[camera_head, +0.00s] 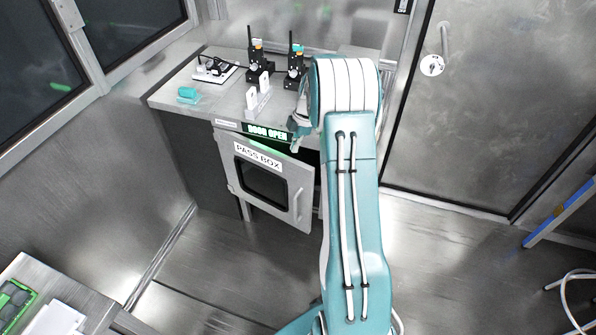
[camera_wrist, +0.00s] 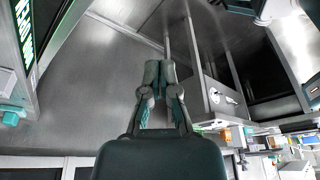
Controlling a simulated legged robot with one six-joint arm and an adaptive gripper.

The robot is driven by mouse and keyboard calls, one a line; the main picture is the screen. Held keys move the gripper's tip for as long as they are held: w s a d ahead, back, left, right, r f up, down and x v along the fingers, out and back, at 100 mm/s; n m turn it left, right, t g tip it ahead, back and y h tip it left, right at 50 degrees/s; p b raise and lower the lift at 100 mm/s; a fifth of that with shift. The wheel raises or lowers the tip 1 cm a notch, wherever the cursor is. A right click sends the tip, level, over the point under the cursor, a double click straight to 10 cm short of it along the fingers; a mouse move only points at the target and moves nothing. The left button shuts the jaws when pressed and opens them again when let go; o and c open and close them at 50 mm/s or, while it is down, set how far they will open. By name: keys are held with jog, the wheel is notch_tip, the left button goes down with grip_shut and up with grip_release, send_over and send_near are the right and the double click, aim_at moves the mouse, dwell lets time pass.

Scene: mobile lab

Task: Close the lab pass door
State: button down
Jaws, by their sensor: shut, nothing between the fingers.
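The pass box door (camera_head: 262,183) is a grey metal panel with a dark window and a "PASS BOX" label. It stands ajar under the counter, swung out from its opening. Its handle (camera_head: 298,204) is at the right edge. A lit green "DOOR OPEN" sign (camera_head: 267,132) sits above it and also shows in the wrist view (camera_wrist: 24,32). My gripper (camera_wrist: 158,72) is shut and empty in the wrist view, with bare floor behind its fingertips. In the head view it is mostly hidden by my teal arm, near the counter's front edge above the door.
The counter (camera_head: 222,97) holds black radios (camera_head: 259,66), a white stand (camera_head: 257,97) and a small teal item (camera_head: 187,94). A large grey door (camera_head: 490,100) stands at the right. The floor (camera_head: 225,255) before the pass box is clear. A bench (camera_head: 60,275) is at lower left.

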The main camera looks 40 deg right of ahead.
jog(key=s+a+r+m+h, duration=0.1)
jog(key=s+a+r+m, duration=0.15)
jog(key=a+r, duration=0.6)
jog(key=s+a+r+m+t+h, duration=0.3)
jog(key=s+a+r+m+t, duration=0.2)
jog(key=s+a+r+m, duration=0.75)
jog(key=w+d+f+n+t+h, duration=0.1)
jog(key=w+d+f+n+t, duration=0.3)
jog(key=w+f, duration=0.45)
jog(key=w+d+f+n+t+h, duration=0.1)
jog(key=w+d+f+n+t, duration=0.1)
jog(key=w+d+f+n, duration=0.5)
jog(key=n+t+h, duration=0.2)
jog(key=t+h, duration=0.2)
jog(key=t, duration=0.1)
send_near(295, 174)
jog(key=s+a, duration=0.5)
jog(key=x, duration=0.4)
jog(key=d+x, duration=0.1)
jog(key=x, duration=0.3)
jog(key=d+x, duration=0.1)
jog(key=x, duration=0.3)
jog(key=shift+s, duration=0.25)
jog(key=shift+w+d, duration=0.25)
jog(key=shift+d, duration=0.3)
